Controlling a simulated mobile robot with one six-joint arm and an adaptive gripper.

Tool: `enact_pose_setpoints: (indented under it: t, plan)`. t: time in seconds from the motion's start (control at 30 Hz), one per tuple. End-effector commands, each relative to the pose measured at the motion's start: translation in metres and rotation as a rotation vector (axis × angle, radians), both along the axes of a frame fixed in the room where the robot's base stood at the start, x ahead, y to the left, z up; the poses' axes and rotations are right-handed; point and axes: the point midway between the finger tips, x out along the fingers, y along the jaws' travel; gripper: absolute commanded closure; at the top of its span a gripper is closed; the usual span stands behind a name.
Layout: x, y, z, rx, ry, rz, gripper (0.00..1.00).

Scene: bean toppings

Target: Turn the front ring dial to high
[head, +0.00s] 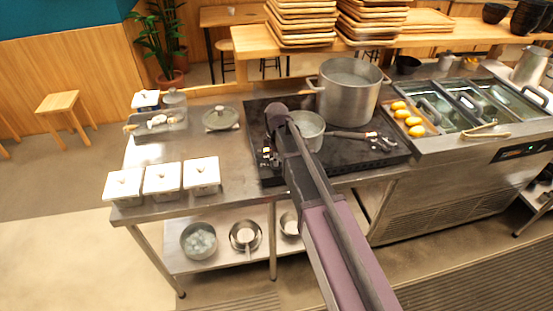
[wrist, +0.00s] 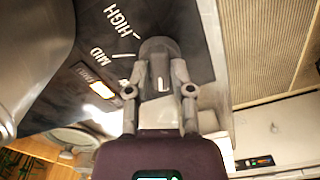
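The front ring dial (wrist: 160,50) is a grey knob with a pale pointer mark, at the top middle of the wrist view. The stove face beside it has printed HIGH and MID labels and an orange-lit label below them. My gripper (wrist: 160,72) has one finger on each side of the dial, with the tips against its sides. It appears shut on the dial. In the head view the black stove (head: 405,155) lies behind my arm, and my gripper and the gripped dial are hidden there.
A large pot (head: 350,92) and a smaller saucepan (head: 309,131) stand on the stove. White lidded containers (head: 162,179) line the counter's left front. Metal bowls (head: 199,241) sit on the lower shelf.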

Motion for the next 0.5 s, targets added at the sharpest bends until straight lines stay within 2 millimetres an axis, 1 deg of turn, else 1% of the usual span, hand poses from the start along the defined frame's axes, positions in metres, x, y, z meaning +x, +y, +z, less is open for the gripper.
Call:
enact_pose_setpoints:
  t: [0.5]
  plan:
    - [-0.0004, -0.0002, -0.0002, 0.0, 0.001, -0.031, 1.0]
